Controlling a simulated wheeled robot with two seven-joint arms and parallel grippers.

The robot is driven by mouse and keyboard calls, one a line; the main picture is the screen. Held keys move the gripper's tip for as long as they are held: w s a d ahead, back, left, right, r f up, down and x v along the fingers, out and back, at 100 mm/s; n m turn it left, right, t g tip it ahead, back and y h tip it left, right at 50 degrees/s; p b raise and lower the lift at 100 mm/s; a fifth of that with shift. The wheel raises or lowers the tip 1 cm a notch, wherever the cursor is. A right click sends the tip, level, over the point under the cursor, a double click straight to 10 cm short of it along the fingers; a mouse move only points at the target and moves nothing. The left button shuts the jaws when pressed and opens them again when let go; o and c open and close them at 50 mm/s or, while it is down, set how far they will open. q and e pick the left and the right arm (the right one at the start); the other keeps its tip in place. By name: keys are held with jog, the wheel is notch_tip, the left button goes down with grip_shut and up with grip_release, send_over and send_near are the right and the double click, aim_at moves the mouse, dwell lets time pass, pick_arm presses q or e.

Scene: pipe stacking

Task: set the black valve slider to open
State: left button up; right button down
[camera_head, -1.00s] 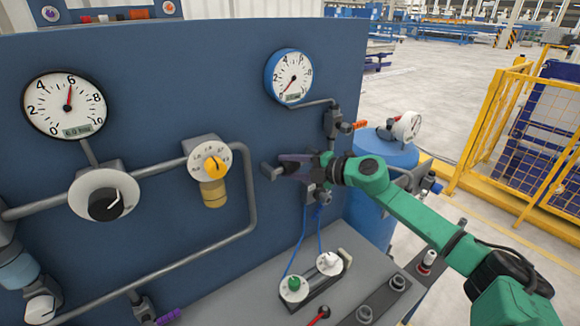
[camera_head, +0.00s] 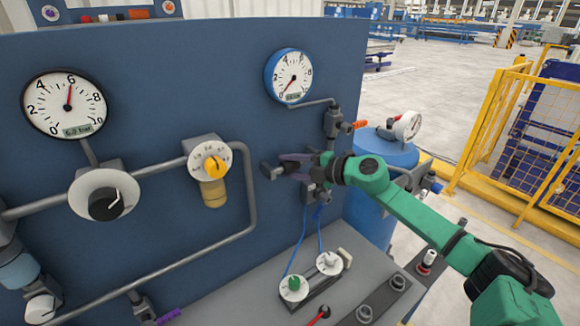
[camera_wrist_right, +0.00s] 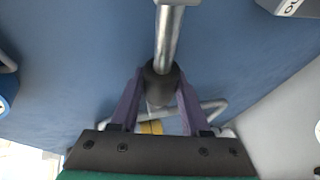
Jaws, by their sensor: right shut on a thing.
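My right gripper (camera_head: 287,165) reaches in from the right, in front of the blue panel. Its purple fingers are shut on the black valve slider (camera_wrist_right: 160,78), a dark collar around a bare metal rod (camera_wrist_right: 168,35), seen in the right wrist view. The rod's grey end bracket (camera_head: 270,172) shows just left of the fingertips in the head view. There the fingers hide most of the slider. I cannot read any open or closed mark beside it. My left gripper is not in view.
A blue-rimmed gauge (camera_head: 289,76) is above the gripper. A bent grey pipe (camera_head: 250,200) runs to its left, beside a yellow-knobbed dial (camera_head: 210,162). A grey bench (camera_head: 235,300) with switches lies below. A blue tank (camera_head: 385,160) stands behind the forearm.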

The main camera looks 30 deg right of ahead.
dwell(0.4)
jog(key=shift+w+d+f+b, duration=0.1)
jog(key=shift+d+f+b, duration=0.05)
jog(key=shift+d+b, duration=0.2)
jog(key=d+b, duration=0.1)
jog(key=d, duration=0.2)
jog(key=shift+w, duration=0.15)
jog(key=shift+d, duration=0.1)
jog(key=c, duration=0.8)
grip_release()
jog(key=shift+r, duration=0.2)
jog(key=shift+o, duration=0.6)
jog(key=shift+d+f, duration=0.1)
jog(key=shift+d, duration=0.05)
